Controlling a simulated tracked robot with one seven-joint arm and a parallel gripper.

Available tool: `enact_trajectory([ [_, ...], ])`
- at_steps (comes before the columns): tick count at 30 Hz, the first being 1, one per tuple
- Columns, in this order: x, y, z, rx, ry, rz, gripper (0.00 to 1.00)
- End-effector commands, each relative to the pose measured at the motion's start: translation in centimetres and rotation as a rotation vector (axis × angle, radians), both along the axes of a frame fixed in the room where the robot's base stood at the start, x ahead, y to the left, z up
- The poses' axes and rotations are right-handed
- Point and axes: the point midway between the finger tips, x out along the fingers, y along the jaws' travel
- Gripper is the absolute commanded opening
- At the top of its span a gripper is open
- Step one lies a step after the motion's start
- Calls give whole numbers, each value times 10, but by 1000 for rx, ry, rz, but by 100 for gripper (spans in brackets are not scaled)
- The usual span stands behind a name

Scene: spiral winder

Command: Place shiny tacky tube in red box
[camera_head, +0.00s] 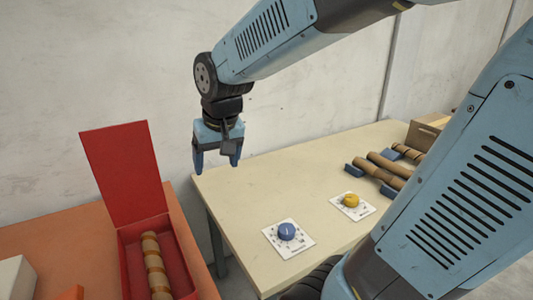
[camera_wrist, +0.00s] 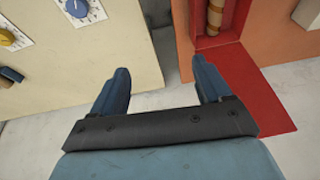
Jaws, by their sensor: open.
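The red box (camera_head: 127,247) stands on the orange table at the left with its lid (camera_head: 120,170) raised. A brown tube with lighter bands (camera_head: 155,262) lies lengthwise inside it. In the wrist view, the box (camera_wrist: 230,35) and part of the tube (camera_wrist: 214,16) show at the top right. My gripper (camera_head: 217,163) is open and empty, in the air between the two tables, to the right of the raised lid. Its two fingers (camera_wrist: 160,87) show apart in the wrist view. More brown tubes (camera_head: 380,172) lie on blue holders at the right. I cannot tell which tube is shiny and tacky.
A cream table (camera_head: 255,197) carries a blue dial (camera_head: 287,231), a yellow dial (camera_head: 351,201) and a brown box (camera_head: 426,131) at the back. A white object (camera_head: 15,277) lies on the orange table (camera_head: 60,240). A gap separates the tables.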

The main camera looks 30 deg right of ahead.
Motion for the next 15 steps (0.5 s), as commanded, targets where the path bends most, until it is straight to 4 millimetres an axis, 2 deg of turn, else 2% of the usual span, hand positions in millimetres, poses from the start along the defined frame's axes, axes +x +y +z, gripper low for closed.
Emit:
enact_trajectory([
  [1,-10,-11,9,0,-26,-9,77],
  [6,-45,-39,29,-13,-89,-20,77],
  [12,-82,-62,42,-32,-150,-28,77],
  [15,-94,-68,45,-41,-169,-31,77],
])
